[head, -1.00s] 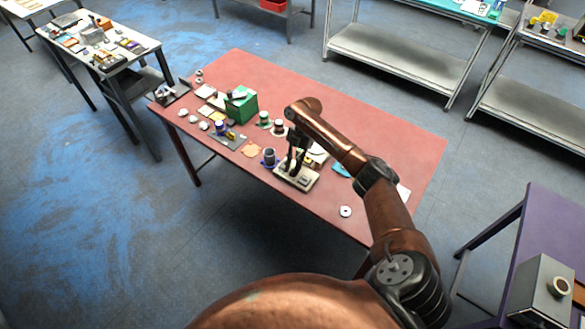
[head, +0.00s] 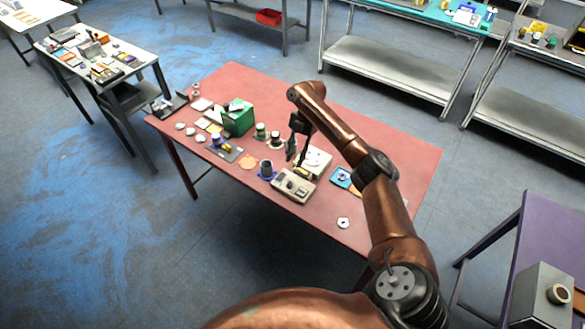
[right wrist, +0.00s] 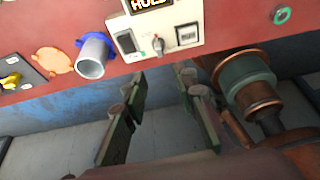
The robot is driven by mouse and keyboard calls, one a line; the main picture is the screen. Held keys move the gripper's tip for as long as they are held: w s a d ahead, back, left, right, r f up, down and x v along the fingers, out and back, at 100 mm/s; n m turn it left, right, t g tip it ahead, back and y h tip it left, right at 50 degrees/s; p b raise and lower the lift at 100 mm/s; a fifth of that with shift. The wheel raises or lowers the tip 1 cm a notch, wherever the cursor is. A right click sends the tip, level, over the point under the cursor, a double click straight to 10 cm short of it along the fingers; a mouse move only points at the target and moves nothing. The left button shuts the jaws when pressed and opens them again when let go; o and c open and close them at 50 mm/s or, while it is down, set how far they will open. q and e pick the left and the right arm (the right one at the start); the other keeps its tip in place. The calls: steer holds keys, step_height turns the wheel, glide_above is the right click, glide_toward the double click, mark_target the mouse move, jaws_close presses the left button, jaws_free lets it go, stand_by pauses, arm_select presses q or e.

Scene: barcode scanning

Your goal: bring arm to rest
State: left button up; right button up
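My right arm reaches in over the red table (head: 395,155) in the head view. Its gripper (head: 296,158) points down, behind and above a beige device (head: 293,186). In the right wrist view the two fingers of the gripper (right wrist: 160,100) are spread apart with nothing between them. The beige device (right wrist: 160,38) shows there beyond the fingers, with a small lever and dark panels on its face. My left gripper is not in view.
A grey cup (head: 266,168) on a blue base stands left of the device. A green box (head: 239,119) and several small parts lie farther left. A white ring (head: 343,223) lies near the front edge. The table's right end is largely clear.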

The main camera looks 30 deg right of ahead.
steer(key=shift+w+d+r, duration=0.1)
steer(key=shift+d+r, duration=0.15)
steer(key=shift+r, duration=0.4)
steer(key=shift+r, duration=0.1)
